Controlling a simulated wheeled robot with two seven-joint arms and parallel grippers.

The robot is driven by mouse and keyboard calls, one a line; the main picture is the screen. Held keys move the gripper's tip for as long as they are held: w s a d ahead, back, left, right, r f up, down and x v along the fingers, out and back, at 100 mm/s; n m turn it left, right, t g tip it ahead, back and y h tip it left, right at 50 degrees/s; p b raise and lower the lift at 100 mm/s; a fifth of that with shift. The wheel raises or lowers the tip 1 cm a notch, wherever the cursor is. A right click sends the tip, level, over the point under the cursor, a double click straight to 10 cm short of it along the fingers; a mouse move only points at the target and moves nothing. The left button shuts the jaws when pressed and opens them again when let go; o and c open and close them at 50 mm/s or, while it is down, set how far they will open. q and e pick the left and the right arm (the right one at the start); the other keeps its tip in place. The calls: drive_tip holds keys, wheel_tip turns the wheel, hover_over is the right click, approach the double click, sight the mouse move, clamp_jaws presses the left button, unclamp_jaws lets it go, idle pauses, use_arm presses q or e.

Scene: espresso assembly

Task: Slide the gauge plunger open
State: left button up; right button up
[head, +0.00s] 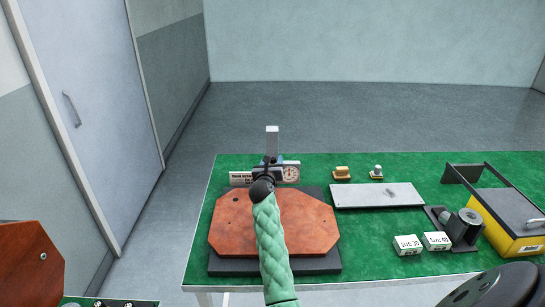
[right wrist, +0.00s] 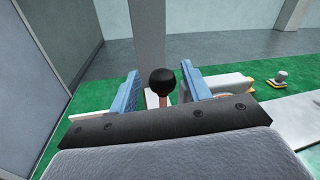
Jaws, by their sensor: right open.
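The post also rises in the right wrist view (right wrist: 149,35). A black ball knob (right wrist: 162,81) on a short pale stem stands in front of the post; I take it for the plunger. My right gripper (right wrist: 162,92) is open, with its blue fingers on either side of the knob and visible gaps to both. In the head view my right gripper (head: 272,163) is small and partly hidden by my own arm. My left gripper is not in view.
A brown board (head: 300,230) on a dark base lies in front of the gauge. To the right are a grey plate (head: 378,195), two white boxes (head: 408,244), small knobbed pieces (head: 376,172) and a yellow-black box (head: 512,218).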

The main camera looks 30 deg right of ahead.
drive_tip(key=shift+x, duration=0.9)
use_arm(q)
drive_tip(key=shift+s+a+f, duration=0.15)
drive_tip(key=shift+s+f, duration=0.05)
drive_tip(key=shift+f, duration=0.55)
use_arm(e)
drive_tip(key=shift+d, duration=0.15)
